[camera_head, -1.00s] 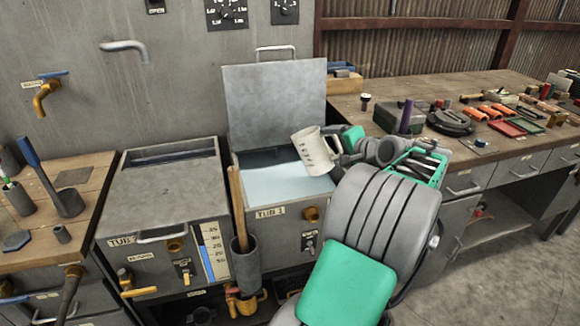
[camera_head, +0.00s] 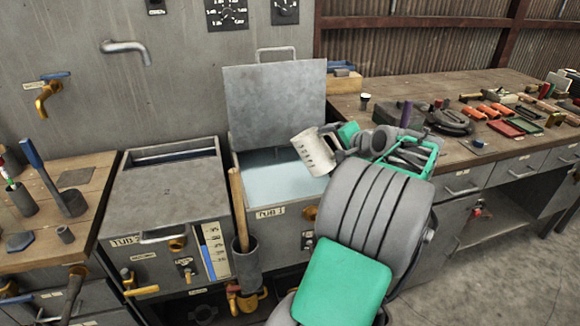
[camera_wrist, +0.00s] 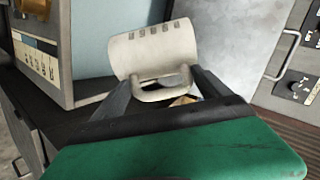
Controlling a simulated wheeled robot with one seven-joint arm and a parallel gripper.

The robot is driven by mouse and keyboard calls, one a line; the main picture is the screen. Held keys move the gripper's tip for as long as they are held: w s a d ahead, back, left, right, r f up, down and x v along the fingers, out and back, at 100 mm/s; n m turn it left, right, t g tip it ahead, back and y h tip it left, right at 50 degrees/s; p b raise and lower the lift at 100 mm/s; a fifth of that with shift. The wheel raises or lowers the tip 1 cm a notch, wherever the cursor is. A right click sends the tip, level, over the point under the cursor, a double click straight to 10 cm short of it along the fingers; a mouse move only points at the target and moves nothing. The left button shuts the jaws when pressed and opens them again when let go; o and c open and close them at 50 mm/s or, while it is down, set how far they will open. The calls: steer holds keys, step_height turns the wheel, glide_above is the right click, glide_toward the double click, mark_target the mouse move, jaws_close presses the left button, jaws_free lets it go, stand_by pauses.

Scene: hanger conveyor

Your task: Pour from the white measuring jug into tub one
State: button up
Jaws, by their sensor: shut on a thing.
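The white measuring jug (camera_head: 315,152), with dark marks on its side, is held tilted toward the left above the right side of tub one (camera_head: 268,212). My gripper (camera_wrist: 163,88) is shut on the jug's handle, and the jug (camera_wrist: 152,50) lies across the wrist view. Tub one is labelled "TUB 1"; its lid (camera_head: 268,100) stands open against the wall, and pale blue liquid (camera_head: 275,183) shows inside. The jug's inside is hidden, and I cannot tell whether anything flows from it.
The second tub (camera_head: 165,195) stands left of tub one with its grey cover on. A grey holder with a wooden-handled tool (camera_head: 238,205) is at tub one's front left. A workbench (camera_head: 470,150) with tools is to the right. A tap (camera_head: 125,47) is on the wall.

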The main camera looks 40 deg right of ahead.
steer(key=shift+r+g, duration=0.35)
steer(key=shift+g, duration=0.05)
steer(key=shift+w+r+n+g+p, duration=0.2)
steer(key=shift+n+g+p, duration=0.1)
steer(key=shift+p, duration=0.35)
steer(key=shift+w+r, duration=0.1)
steer(key=shift+w+a+r+g+p, duration=0.1)
steer(key=shift+w+a+g+p, duration=0.05)
steer(key=shift+g+p, duration=0.4)
steer(key=shift+w+a+n+g+h, duration=0.1)
steer(key=shift+w+n+g+h, duration=0.25)
steer(key=shift+g, duration=0.3)
